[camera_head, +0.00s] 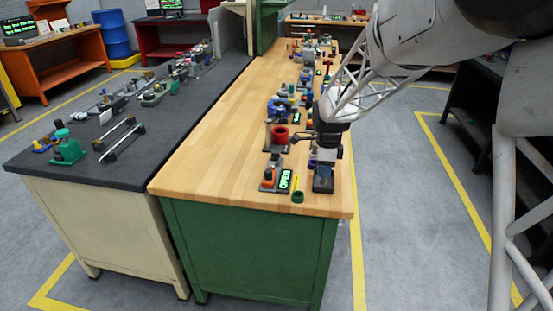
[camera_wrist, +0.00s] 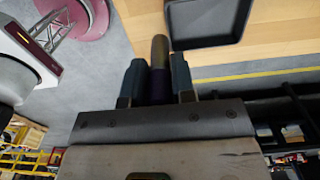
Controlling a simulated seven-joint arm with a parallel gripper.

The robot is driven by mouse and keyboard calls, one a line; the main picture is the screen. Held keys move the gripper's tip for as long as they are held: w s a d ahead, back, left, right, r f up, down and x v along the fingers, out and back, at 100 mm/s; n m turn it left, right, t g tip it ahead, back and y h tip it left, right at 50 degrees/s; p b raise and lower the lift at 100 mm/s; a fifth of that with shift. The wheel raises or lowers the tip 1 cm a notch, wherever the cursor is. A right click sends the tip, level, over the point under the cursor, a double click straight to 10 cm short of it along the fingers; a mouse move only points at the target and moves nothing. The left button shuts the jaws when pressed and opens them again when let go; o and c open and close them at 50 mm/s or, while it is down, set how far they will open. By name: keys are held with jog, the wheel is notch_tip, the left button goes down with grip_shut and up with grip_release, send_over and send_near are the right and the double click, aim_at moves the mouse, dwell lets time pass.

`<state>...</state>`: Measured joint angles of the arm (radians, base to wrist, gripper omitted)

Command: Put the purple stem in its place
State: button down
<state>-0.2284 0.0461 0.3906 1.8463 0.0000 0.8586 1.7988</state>
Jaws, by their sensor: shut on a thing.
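In the wrist view, my gripper (camera_wrist: 157,72) is shut on the purple stem (camera_wrist: 158,88), which stands between the two fingers. The stem's lower part is dark purple, and its rounded brownish end sticks out past the fingertips. In the head view, my gripper (camera_head: 327,153) is over the near end of the wooden bench, above a dark block (camera_head: 323,184). The held stem is mostly hidden there. I cannot tell which part on the bench is the stem's place.
The wooden bench (camera_head: 215,150) carries a row of parts along its right side, including a red cup (camera_head: 280,134), a green OPEN sign (camera_head: 285,180) and a small green ring (camera_head: 298,197). Its left half is bare. A dark square-edged part (camera_wrist: 207,42) is near the stem's end in the wrist view.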

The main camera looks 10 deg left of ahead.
dwell(0.4)
send_near(274, 149)
jog(key=s+r, duration=0.1)
jog(key=s, duration=0.3)
jog(key=shift+w+d+r, duration=0.1)
jog(key=shift+w+d, duration=0.05)
jog(key=shift+d, duration=0.2)
jog(key=shift+f, duration=2.85)
jog(key=shift+f, duration=1.4)
jog(key=c, duration=0.9)
grip_release()
jog(key=shift+o, duration=0.2)
